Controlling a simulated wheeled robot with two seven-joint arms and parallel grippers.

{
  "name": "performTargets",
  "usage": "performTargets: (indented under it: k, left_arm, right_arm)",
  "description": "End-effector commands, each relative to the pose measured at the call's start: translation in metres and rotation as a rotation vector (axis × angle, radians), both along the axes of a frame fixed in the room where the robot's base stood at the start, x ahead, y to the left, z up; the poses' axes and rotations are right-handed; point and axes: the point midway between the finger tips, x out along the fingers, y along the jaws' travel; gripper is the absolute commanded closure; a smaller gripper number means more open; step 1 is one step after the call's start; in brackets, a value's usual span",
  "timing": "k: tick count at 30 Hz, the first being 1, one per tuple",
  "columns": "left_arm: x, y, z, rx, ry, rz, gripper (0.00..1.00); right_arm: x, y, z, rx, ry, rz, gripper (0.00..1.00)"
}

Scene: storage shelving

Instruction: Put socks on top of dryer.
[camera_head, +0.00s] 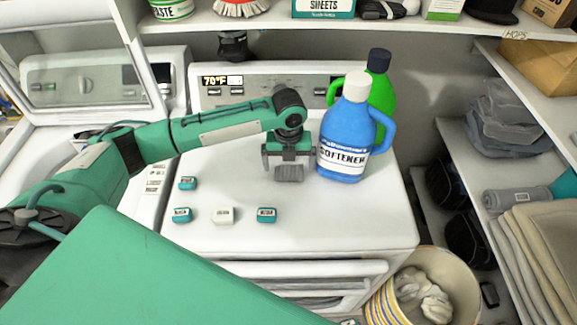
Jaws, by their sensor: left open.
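The dryer appears to be the white machine (225,255) in the middle, with a flat top and a control panel behind it. My left gripper (289,168) is low over its top, left of a blue softener bottle (345,140). Its jaws are open. A small dark grey ribbed item (289,174) shows directly below and between the fingers; it may be the socks, but the gripper partly hides it. I cannot tell whether the fingers touch it. My right gripper is not in view.
A green bottle (382,93) stands behind the blue one. Several small labelled blocks (223,215) lie on the machine's front left. A striped basket (455,268) with white cloth (425,295) stands at the lower right. The machine's front right top is clear.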

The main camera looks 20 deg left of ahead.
Motion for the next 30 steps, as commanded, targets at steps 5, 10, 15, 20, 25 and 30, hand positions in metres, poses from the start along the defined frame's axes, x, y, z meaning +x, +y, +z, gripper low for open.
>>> performTargets:
  k: [5,10,15,20,25,30]
  left_arm:
    - [0.001,0.000,0.035,-0.001,-0.006,0.000,0.00]
    - [0.001,0.000,0.071,0.000,-0.004,0.000,0.00]
    - [0.001,0.000,0.096,-0.001,-0.002,0.000,0.00]
    - [0.000,0.000,0.106,0.000,0.000,0.001,0.00]
    - [0.000,0.000,0.108,0.000,0.001,0.001,0.00]
    - [0.000,0.000,0.107,0.000,0.001,0.001,0.00]
  right_arm:
    - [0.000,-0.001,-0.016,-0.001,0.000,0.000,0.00]
    - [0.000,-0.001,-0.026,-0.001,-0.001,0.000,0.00]
    - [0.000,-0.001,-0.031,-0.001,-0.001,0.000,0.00]
    - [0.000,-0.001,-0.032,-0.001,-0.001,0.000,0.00]
    - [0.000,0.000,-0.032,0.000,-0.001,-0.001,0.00]
    - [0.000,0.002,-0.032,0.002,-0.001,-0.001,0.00]
